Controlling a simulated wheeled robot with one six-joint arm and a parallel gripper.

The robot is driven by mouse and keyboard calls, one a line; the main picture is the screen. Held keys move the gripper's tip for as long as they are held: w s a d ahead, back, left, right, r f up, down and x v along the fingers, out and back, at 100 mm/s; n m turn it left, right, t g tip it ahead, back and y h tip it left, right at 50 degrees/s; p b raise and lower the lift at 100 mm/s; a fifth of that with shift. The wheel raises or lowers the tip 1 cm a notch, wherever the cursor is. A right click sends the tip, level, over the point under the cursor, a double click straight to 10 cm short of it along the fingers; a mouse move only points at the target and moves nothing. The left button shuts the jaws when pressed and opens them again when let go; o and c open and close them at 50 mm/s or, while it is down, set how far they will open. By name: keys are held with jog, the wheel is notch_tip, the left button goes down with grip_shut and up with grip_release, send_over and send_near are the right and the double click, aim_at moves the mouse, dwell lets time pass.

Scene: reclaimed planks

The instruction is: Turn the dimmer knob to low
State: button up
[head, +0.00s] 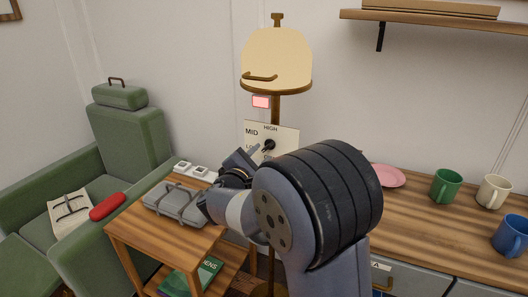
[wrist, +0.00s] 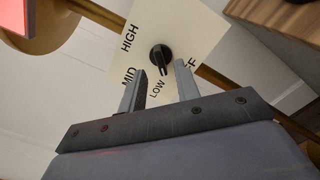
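The dimmer knob (wrist: 160,54) is small and black, on a cream panel (wrist: 192,28) marked HIGH, MID, LOW and OFF. In the wrist view its narrow grip points down toward the LOW side; the exact setting is hard to tell. My gripper (wrist: 160,68) is open, its two grey fingertips apart on either side of the knob's lower end. I cannot tell whether they touch it. In the head view the knob (head: 269,146) shows just above my gripper (head: 246,160), and my arm covers the panel's lower part.
A lamp-like stand with a cream shade (head: 276,58) and a lit red indicator (head: 261,102) rises above the panel. A side table (head: 170,248) with a grey case (head: 180,204) stands at left, beside a green armchair (head: 130,140). A wooden counter (head: 420,222) with mugs is at right.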

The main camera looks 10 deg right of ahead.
aim_at(266, 149)
jog(key=shift+x, duration=1.6)
jog(key=shift+c, duration=0.2)
grip_shut()
